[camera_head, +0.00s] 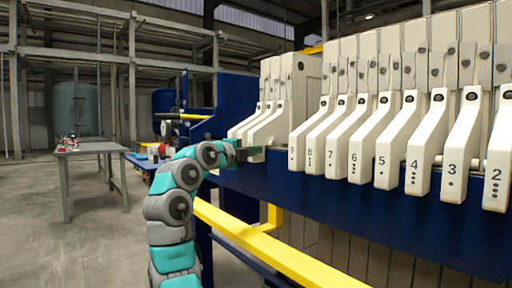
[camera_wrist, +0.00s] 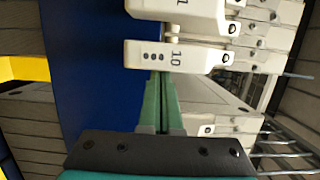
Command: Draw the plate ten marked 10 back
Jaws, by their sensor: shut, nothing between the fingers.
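In the wrist view the plate handle marked 10 (camera_wrist: 175,57) is cream, with three dots beside its number. My gripper (camera_wrist: 160,78) has its two green fingers together, with nothing between them. The fingertips are close against the lower side of the handle in that view; I cannot tell whether they touch it. In the head view my gripper (camera_head: 255,154) is at the lower end of the nearest handle (camera_head: 270,128) of the left group, which appears to be plate ten. Its number is not readable there.
Another handle (camera_wrist: 175,8) lies close beyond plate ten. Across a gap, handles marked 9 (camera_head: 298,140) to 2 (camera_head: 494,170) stand in a row to the right. A blue beam (camera_head: 340,205) and a yellow rail (camera_head: 260,245) run below. A grey table (camera_head: 92,148) stands left.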

